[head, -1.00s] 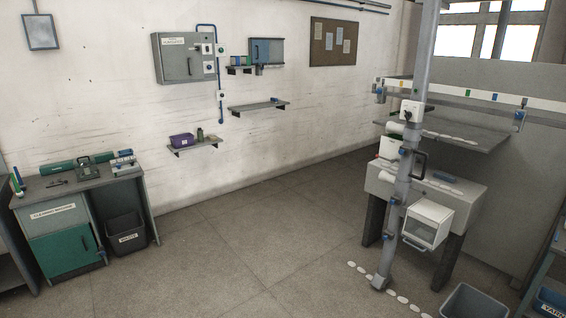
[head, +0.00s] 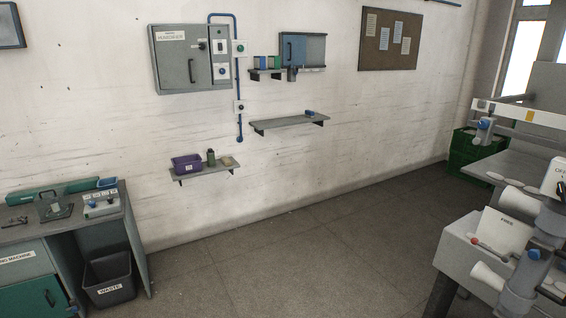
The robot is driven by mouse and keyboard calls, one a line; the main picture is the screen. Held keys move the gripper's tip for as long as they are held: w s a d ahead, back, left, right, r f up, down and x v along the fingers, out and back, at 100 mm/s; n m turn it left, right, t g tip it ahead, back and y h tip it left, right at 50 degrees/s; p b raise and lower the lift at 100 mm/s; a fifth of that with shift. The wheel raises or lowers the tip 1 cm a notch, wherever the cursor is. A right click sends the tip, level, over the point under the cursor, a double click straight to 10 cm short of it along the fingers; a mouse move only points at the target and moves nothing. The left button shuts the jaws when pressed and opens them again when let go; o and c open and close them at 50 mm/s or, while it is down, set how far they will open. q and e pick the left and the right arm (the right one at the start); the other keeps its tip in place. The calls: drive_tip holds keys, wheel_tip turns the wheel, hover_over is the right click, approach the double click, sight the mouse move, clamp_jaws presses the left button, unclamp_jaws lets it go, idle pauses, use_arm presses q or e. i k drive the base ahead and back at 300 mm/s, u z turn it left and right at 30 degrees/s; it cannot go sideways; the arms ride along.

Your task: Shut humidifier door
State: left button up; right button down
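A grey wall cabinet (head: 172,72) at the upper left of the head view carries a small label (head: 172,36) that seems to read humidifier. Its door has a dark upright handle (head: 192,70) and a round knob (head: 201,46) near the right edge. The door looks flush or almost flush with the cabinet; I cannot tell whether a small gap is left. Switches and a gauge sit on a panel (head: 221,62) at its right.
Below hang shelves, one with a purple bin (head: 187,164), one nearly bare (head: 290,122). A bench and waste bin (head: 109,280) stand left, a machine (head: 480,258) right. The floor between (head: 300,255) is clear.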

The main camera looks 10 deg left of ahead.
sight(182, 64)
drive_tip(key=u, duration=0.4)
drive_tip(key=i, duration=2.15)
drive_tip(key=u, duration=0.85)
drive_tip(key=i, duration=1.55)
drive_tip(key=u, duration=0.35)
